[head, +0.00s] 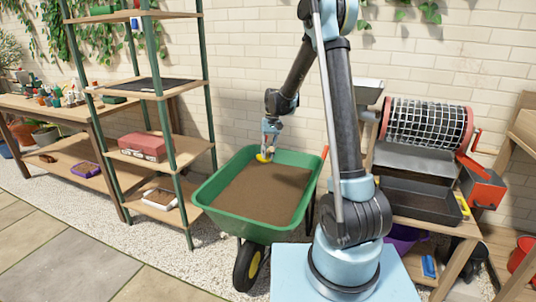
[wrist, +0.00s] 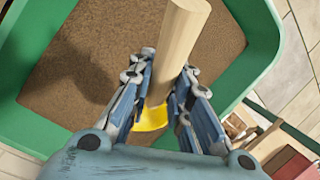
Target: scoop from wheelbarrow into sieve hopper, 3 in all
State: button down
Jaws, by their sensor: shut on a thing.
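A green wheelbarrow (head: 215,194) full of brown granular material (head: 258,196) stands in the middle of the head view. It fills most of the wrist view (wrist: 22,132). My gripper (head: 270,138) is over the barrow's far part. In the wrist view my gripper (wrist: 163,82) is shut on the pale wooden handle (wrist: 178,42) of a scoop. The scoop's yellow part (head: 264,157) shows low at the material; I cannot tell whether it is loaded.
A dark tray (head: 418,196) sits under the drum on a wooden bench, with a red crank (head: 473,140) at right. A green-post shelf (head: 206,90) with a red box (head: 142,147) stands left of the barrow. Paving at the front left is clear.

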aim_at(267, 161)
jog(key=shift+w+a+f+t, duration=0.45)
jog(key=shift+w+f, duration=0.6)
jog(key=shift+f, duration=3.4)
jog(key=shift+w+a+f+t, duration=0.2)
jog(key=shift+w+f+t, duration=0.65)
jog(key=shift+f, duration=3.55)
jog(key=shift+s+d+r+n+t+y, duration=0.15)
jog(key=shift+s+r+t+y, duration=0.45)
jog(key=shift+r, duration=1.35)
jog(key=shift+s+d+r+n+t+y, duration=0.2)
jog(key=shift+r+t, duration=0.65)
jog(key=shift+r, duration=1.15)
jog(key=shift+s+d+r+m+t+y, duration=0.1)
jog(key=shift+s+r+t+y, duration=0.4)
jog(key=shift+r, duration=1.45)
jog(key=shift+t, duration=0.25)
